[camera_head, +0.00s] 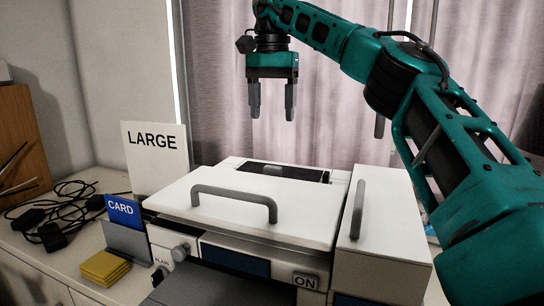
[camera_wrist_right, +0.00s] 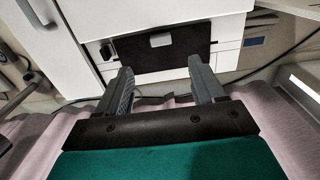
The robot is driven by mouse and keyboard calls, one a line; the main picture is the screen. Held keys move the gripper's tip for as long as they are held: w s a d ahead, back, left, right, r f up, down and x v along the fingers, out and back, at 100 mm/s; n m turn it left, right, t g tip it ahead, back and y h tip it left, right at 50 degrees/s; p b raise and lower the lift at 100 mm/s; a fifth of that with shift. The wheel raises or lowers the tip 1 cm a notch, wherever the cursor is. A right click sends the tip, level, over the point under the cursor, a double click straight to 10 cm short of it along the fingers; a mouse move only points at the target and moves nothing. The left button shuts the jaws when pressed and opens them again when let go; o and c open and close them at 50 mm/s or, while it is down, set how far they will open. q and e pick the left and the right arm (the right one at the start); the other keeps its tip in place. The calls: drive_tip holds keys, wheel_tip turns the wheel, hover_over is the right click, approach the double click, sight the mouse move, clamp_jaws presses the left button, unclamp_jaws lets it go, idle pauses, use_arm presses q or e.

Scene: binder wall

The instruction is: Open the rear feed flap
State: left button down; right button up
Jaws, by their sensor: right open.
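The white machine (camera_head: 270,215) stands on the counter. At its back is a dark flap (camera_head: 300,173) with a small grey tab (camera_head: 272,170). The flap looks shut. My right gripper (camera_head: 272,112) is open and empty, pointing down above and behind the machine, clear of the flap. In the wrist view its two fingers (camera_wrist_right: 160,75) are spread, with the flap beyond them. My left gripper is not in view.
The front lid has a grey bar handle (camera_head: 235,200), and a right-hand panel has an upright handle (camera_head: 357,210). A LARGE sign (camera_head: 155,160), a blue CARD sign (camera_head: 123,211), yellow cards (camera_head: 105,267) and black cables (camera_head: 60,210) are at left. A curtain (camera_head: 225,80) hangs behind.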

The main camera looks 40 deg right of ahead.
sight(273, 167)
drive_tip(key=f, duration=1.2)
drive_tip(key=shift+w+d+f, duration=0.1)
drive_tip(key=shift+d+f, duration=0.15)
drive_tip(key=shift+f, duration=0.05)
drive_tip(key=shift+c, duration=0.2)
clamp_jaws()
idle(0.3)
